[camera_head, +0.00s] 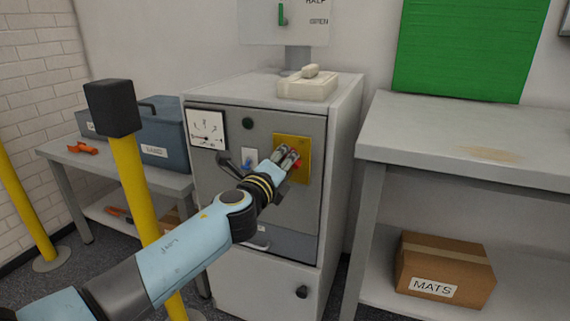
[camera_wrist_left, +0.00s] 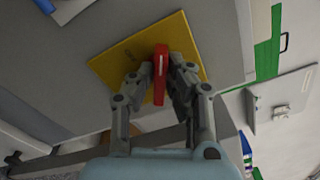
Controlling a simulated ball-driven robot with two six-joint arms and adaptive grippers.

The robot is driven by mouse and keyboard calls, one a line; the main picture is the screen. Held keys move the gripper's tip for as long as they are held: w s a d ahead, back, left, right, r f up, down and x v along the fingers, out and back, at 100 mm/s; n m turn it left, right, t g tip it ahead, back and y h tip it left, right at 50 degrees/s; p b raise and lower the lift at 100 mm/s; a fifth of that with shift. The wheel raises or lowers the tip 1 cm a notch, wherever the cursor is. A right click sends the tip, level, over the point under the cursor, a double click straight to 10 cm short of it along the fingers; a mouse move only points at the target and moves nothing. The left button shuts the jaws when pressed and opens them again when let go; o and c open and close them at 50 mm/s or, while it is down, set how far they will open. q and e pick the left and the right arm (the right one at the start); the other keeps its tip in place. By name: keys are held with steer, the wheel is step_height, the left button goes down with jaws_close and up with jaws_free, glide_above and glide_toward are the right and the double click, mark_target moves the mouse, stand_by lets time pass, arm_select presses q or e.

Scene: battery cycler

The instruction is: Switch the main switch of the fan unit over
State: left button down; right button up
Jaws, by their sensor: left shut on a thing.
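The fan unit is a grey cabinet (camera_head: 262,122) in the middle of the head view. A yellow plate (camera_head: 304,147) sits on the right of its front panel, with a red switch handle (camera_head: 296,164) on it. In the left wrist view the red handle (camera_wrist_left: 161,66) stands out from the yellow plate (camera_wrist_left: 122,62). My left gripper (camera_head: 287,156) is at the plate. In the left wrist view the left gripper (camera_wrist_left: 160,72) has its fingers on both sides of the red handle, shut on it. My right gripper is in neither view.
The panel also holds a dial gauge (camera_head: 207,129), a dark green round button (camera_head: 247,123) and a small blue-and-white switch (camera_head: 249,156). A yellow post (camera_head: 133,180) with a dark top stands at left. A bench (camera_head: 470,137) is at right, with a MATS box (camera_head: 444,270) below.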

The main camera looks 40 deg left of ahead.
arm_select(q)
steer(key=n+b, duration=0.1)
steer(key=n, duration=0.2)
steer(key=n+b, duration=0.1)
steer(key=n, duration=0.1)
steer(key=shift+f+n+b, duration=0.2)
steer(key=shift+n+b, duration=0.15)
steer(key=shift+n, duration=0.05)
stand_by(0.3)
steer(key=c, duration=1.3)
jaws_free()
steer(key=shift+c, duration=0.2)
steer(key=shift+r, duration=0.1)
